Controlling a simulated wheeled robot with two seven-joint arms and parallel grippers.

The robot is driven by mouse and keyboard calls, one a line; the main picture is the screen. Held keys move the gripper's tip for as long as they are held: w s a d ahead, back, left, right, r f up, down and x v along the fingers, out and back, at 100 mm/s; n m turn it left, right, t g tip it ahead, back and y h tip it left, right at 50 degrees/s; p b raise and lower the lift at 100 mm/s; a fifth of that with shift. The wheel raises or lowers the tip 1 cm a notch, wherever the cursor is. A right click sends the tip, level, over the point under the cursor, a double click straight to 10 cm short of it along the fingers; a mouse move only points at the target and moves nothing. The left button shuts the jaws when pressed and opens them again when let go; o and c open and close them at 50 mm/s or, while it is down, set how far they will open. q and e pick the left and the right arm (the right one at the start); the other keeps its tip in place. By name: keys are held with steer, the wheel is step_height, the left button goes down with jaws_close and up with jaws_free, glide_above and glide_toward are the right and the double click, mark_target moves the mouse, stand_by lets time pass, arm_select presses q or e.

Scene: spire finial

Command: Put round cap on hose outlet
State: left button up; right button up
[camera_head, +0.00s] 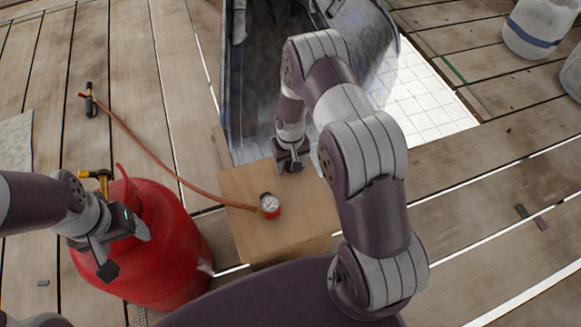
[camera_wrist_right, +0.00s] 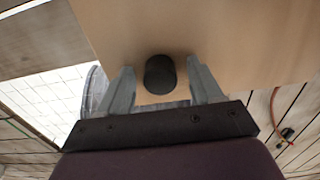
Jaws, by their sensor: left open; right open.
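The round cap (camera_wrist_right: 160,75) is a short black cylinder on the tan box in the right wrist view. My right gripper (camera_wrist_right: 161,90) is open, with one finger on each side of the cap and gaps showing. In the head view the right gripper (camera_head: 291,163) is at the box's back edge and hides the cap. An orange hose (camera_head: 150,153) runs from a brass-and-black fitting (camera_head: 91,100) on the deck to a round gauge (camera_head: 269,204) on the box. I cannot tell which end is the outlet. My left gripper (camera_head: 124,250) is open over the red cylinder, holding nothing.
The red gas cylinder (camera_head: 180,225) with a brass valve (camera_head: 97,175) stands left of the box (camera_head: 242,185). A dark grey metal structure (camera_head: 262,75) rises behind the box. White containers (camera_head: 533,28) stand at the far right. The plank deck on the right is mostly clear.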

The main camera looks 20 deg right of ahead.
mark_target(290, 161)
steer(key=shift+r, duration=0.1)
steer(key=c, duration=1.1)
step_height(290, 161, up, 5)
steer(key=p, duration=0.3)
steer(key=s+r+p, duration=0.1)
steer(key=s+r, duration=0.1)
steer(key=s, duration=0.2)
steer(key=s+r+p, duration=0.2)
steer(key=s, duration=0.1)
steer(key=s+r+p, duration=0.2)
steer(key=s, duration=0.2)
steer(key=shift+s+d, duration=0.25)
steer(key=shift+s, duration=0.1)
